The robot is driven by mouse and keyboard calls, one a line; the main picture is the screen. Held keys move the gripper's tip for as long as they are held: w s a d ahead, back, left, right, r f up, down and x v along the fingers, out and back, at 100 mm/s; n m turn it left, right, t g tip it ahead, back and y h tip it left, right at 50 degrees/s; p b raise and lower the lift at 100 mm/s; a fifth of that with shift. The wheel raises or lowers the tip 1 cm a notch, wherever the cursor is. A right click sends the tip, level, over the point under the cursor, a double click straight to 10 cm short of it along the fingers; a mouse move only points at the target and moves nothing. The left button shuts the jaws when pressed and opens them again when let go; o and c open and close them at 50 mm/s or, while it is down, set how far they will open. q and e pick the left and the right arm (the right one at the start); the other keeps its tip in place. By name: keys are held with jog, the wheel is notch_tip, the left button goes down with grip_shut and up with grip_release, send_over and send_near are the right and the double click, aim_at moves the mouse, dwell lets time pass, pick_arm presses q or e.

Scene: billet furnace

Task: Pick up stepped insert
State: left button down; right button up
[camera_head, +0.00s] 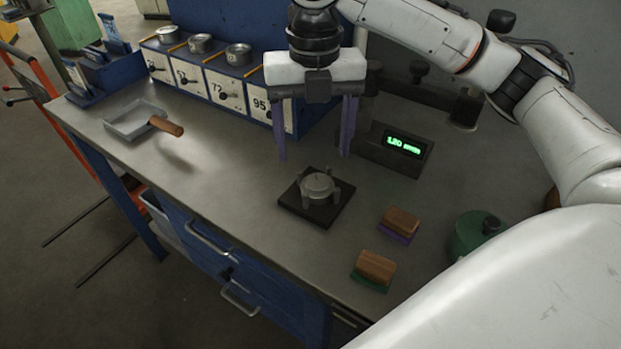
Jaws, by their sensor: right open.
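A grey round stepped metal piece, which looks like the stepped insert (319,184), sits among short upright posts on a dark square base (314,217) on the workbench. My right gripper (315,153) points down above and slightly behind it, with its two purple-grey fingers spread wide and nothing between them. The fingertips appear higher than the piece and apart from it. My left gripper does not show.
Two wooden-backed brushes (401,222) (376,267) and a green round container (477,232) stand to the right. A display box (394,150) and numbered drawers (224,90) are behind. A metal pan (133,119) lies left.

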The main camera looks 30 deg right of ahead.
aim_at(318, 182)
jog(key=f, duration=0.3)
jog(key=s+f, duration=0.1)
jog(key=f, duration=0.2)
jog(key=shift+s+d, duration=0.1)
jog(key=shift+s, duration=0.1)
jog(key=shift+w+f, duration=0.1)
jog(key=shift+f, duration=0.4)
jog(key=c, duration=1.7)
